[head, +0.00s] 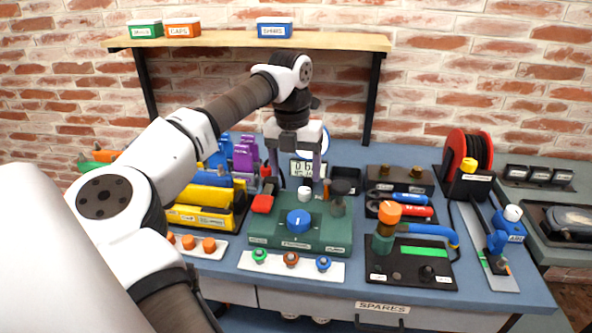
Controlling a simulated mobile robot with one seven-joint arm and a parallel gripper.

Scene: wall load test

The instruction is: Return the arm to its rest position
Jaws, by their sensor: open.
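My gripper (297,172) points down over the back part of the blue workbench (365,290). The gripper looks open, and I see nothing held between the fingers. My arm reaches in from the lower left, rises to an elbow in front of the shelf, and drops down to the gripper. Just below the fingertips is a green box (325,238) with a blue knob (299,220) and a white knob (305,193). I cannot tell how far above the box the fingertips are.
A wooden shelf (345,41) with small green, orange and blue boxes hangs behind my arm. A red cable reel (468,152) stands at the right back. Yellow tools (205,194) lie left of the gripper. A black panel (410,270) with an orange-capped part stands at front right.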

